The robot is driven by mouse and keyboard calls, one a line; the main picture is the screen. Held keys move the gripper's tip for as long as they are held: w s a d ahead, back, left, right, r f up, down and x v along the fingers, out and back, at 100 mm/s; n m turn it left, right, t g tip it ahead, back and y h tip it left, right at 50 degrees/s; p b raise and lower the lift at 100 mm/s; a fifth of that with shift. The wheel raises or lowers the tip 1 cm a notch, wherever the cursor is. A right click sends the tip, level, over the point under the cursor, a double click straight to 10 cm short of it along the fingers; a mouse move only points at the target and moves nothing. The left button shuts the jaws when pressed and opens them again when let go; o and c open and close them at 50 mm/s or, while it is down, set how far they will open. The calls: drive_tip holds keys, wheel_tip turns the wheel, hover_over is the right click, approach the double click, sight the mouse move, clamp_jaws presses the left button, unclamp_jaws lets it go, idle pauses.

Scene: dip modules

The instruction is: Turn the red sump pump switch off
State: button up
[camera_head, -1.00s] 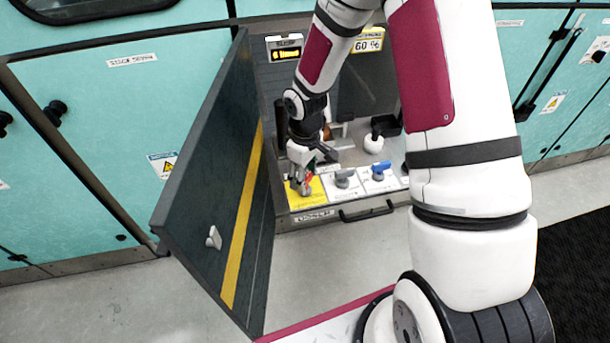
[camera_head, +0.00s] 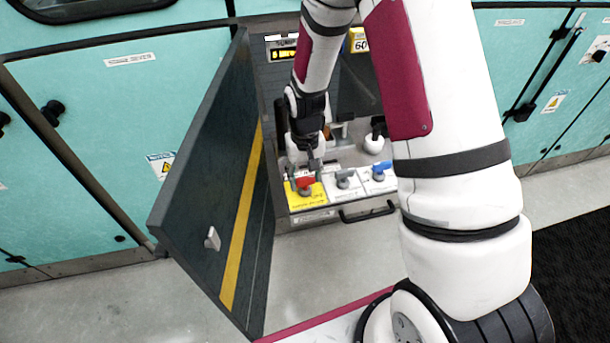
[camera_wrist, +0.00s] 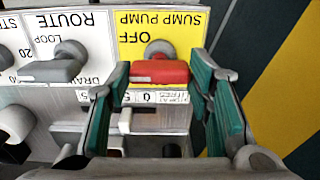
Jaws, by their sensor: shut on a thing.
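The red sump pump switch (camera_head: 305,183) sits on a yellow plate (camera_head: 316,194) at the left of the panel in the open cabinet. In the wrist view the red handle (camera_wrist: 160,72) lies level across the picture, below its grey hub. The word OFF shows upside down on the yellow plate (camera_wrist: 185,45), left of the hub. My gripper (camera_head: 304,176) is at the switch, its green-lined fingers on either side of the red handle and shut on it in the wrist view (camera_wrist: 160,80).
A grey switch (camera_head: 343,180) and a blue switch (camera_head: 382,168) stand to the right of the red one. The open dark door (camera_head: 215,190) with a yellow stripe stands close on the left. A black drawer handle (camera_head: 366,213) is below the panel.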

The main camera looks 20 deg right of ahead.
sight(305, 178)
idle(0.5)
drive_tip(key=o, duration=1.1)
drive_tip(key=shift+o, duration=0.2)
drive_tip(key=shift+r, duration=0.1)
wheel_tip(305, 178, up, 12)
